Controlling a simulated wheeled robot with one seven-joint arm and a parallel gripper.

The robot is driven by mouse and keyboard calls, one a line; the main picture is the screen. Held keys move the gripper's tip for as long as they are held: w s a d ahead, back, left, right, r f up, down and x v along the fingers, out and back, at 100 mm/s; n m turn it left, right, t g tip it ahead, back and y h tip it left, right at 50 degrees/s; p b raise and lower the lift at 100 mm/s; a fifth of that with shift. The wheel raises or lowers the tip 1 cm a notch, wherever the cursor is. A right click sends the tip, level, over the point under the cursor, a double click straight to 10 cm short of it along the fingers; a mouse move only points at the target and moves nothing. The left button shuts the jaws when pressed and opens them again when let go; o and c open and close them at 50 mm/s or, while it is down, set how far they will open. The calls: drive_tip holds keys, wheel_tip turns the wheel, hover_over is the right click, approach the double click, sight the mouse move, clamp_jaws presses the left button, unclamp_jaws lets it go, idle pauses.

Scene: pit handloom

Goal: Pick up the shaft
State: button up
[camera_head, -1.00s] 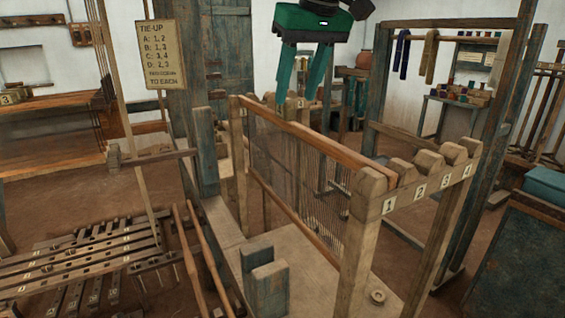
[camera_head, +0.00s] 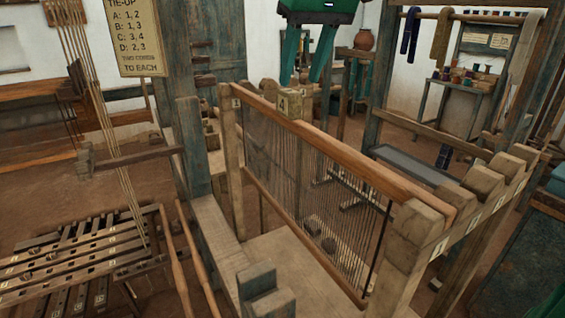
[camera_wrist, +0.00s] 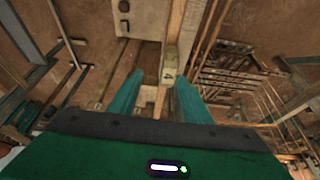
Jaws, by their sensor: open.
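The shaft (camera_head: 345,150) is a long wooden bar with a lower bar and many fine vertical cords between them. It lies across a wooden rack, its near end by the rack's numbered notches. My gripper (camera_head: 304,76) has teal fingers, open and empty, pointing down above and behind the shaft's far part in the head view. In the wrist view the block appears in the gap between the fingertips (camera_wrist: 158,80); the fingers do not visibly touch it.
The rack's notched near rail (camera_head: 455,222) has raised posts between its slots. A thick blue-grey post (camera_head: 184,150) stands left of the shaft. A tie-up sign (camera_head: 137,35) hangs upper left, above the slatted treadles (camera_head: 75,255). Open floor shows behind the rack.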

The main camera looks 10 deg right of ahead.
sight(291, 91)
drive_tip(key=f, duration=0.1)
drive_tip(key=w+a+f, duration=0.1)
drive_tip(key=f, duration=0.2)
drive_tip(key=shift+w+a, duration=0.2)
drive_tip(key=shift+a, duration=0.2)
drive_tip(key=shift+s+x, duration=0.2)
drive_tip(key=shift+x, duration=2.6)
drive_tip(key=shift+a, duration=0.1)
clamp_jaws()
